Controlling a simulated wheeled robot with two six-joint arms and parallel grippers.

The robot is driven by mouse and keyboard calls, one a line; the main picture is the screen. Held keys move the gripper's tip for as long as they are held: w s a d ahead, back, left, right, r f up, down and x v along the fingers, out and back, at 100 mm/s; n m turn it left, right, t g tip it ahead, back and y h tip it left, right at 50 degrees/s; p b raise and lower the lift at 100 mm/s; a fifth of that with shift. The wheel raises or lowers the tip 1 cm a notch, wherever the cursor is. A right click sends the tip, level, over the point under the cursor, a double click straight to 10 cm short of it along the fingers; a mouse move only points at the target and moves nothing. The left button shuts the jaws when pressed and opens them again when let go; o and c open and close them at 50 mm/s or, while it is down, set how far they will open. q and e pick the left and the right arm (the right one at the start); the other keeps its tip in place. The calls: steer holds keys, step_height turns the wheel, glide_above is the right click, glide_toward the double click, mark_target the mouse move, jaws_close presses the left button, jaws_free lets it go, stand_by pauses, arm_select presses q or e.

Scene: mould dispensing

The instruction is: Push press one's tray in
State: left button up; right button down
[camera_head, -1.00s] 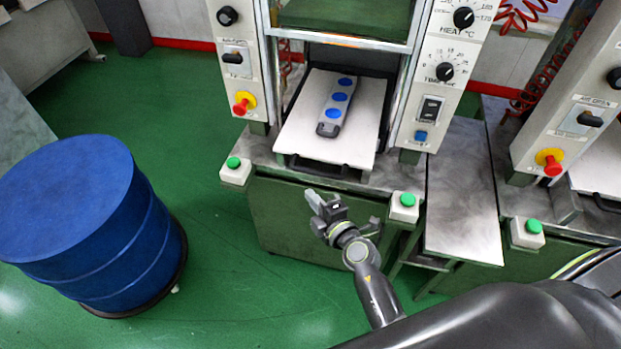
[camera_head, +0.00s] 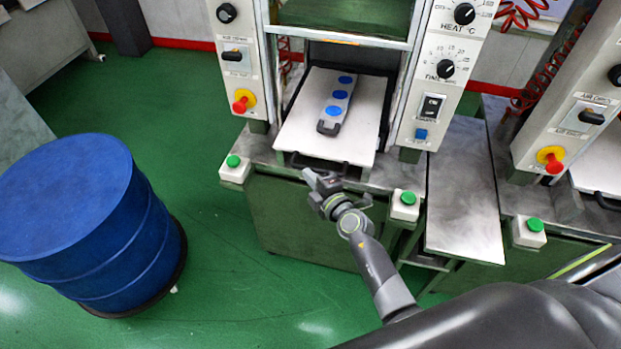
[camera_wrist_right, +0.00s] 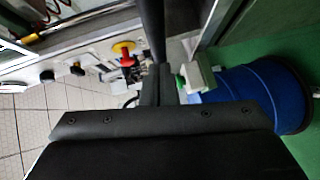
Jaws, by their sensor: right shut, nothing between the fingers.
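Press one's tray (camera_head: 295,139) is a white plate that sticks out of the front of press one (camera_head: 425,75). A dark handle (camera_head: 320,166) runs along its front edge. My right gripper (camera_head: 314,178) is shut and empty, just in front of the tray's front edge near the handle. I cannot tell whether it touches the handle. In the right wrist view the dark gripper body (camera_wrist_right: 160,120) hides the tray. My left gripper is not in view.
Green buttons (camera_head: 233,168) and (camera_head: 405,205) sit on white boxes at both sides of press one's front. A metal side table (camera_head: 460,200) and a second press (camera_head: 570,120) stand to the right. A blue drum (camera_head: 85,225) stands at left on open green floor.

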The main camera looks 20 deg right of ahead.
mark_target(319, 155)
steer(key=w+d, duration=0.1)
steer(key=w, duration=0.1)
steer(key=w+d, duration=0.3)
steer(key=w, duration=0.2)
steer(key=shift+d+f+b, duration=0.1)
steer(key=shift+d+b, duration=0.2)
steer(key=shift+d, duration=0.05)
steer(key=shift+d+r, duration=0.1)
steer(key=shift+r, duration=0.25)
steer(key=shift+r, duration=0.1)
